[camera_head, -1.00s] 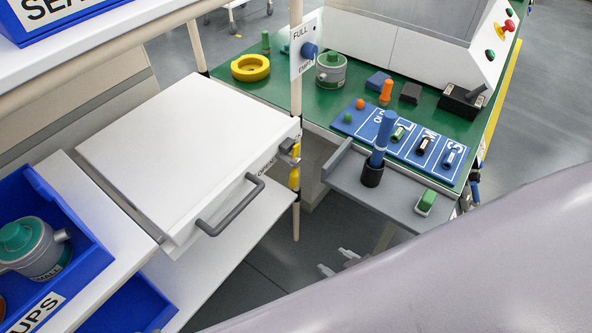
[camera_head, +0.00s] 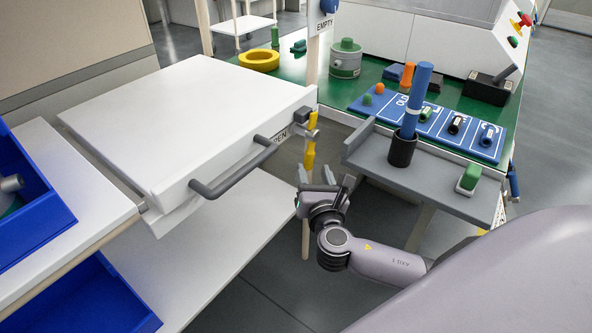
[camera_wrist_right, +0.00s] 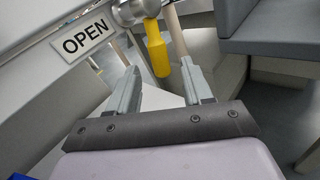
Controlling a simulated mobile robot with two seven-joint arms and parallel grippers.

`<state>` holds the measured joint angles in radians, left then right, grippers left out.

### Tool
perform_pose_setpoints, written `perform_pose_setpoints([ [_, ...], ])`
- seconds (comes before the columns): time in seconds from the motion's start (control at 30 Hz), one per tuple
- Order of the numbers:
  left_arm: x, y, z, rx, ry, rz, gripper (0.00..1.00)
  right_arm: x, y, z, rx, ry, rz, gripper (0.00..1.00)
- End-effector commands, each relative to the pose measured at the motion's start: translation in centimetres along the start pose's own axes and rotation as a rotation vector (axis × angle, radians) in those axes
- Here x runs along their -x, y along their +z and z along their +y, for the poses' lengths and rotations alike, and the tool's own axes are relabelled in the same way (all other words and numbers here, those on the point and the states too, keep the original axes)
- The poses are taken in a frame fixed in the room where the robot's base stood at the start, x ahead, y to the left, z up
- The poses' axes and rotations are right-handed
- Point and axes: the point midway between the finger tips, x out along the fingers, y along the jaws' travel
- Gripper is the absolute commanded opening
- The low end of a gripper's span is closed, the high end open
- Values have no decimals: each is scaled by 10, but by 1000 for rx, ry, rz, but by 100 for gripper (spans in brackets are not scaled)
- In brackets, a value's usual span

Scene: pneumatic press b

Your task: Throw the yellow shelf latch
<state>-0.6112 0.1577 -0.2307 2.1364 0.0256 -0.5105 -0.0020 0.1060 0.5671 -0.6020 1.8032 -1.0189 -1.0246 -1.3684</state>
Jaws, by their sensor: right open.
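The yellow shelf latch (camera_head: 310,151) hangs down from a metal pivot at the front right corner of the white shelf drawer (camera_head: 190,125). In the right wrist view the latch (camera_wrist_right: 157,52) points down, beside the OPEN label (camera_wrist_right: 84,44). My right gripper (camera_head: 326,176) is open and empty, just below the latch in the head view. In the right wrist view its two fingers (camera_wrist_right: 160,88) stand apart, with the latch beyond them and between them; I see no contact. My left gripper is not in view.
A grey drawer handle (camera_head: 235,168) sticks out left of the latch. A grey side shelf (camera_head: 425,180) with a black cup and blue rod is close on the right. A pale upright post (camera_head: 306,225) runs behind my gripper. Blue bins (camera_head: 35,215) stand at left.

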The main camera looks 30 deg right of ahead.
Motion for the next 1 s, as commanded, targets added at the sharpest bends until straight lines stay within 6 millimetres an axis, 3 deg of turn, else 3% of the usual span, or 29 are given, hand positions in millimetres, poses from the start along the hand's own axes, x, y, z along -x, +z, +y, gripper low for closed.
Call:
perform_pose_setpoints([
  [0.17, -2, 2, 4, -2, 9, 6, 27, -11, 5, -1, 59, -5, -40, 50],
  [0.6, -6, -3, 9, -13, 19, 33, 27, -67, 7, -1, 54, -5, -36, 50],
  [1.0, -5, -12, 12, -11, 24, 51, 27, -75, 7, -1, 52, -4, -33, 50],
])
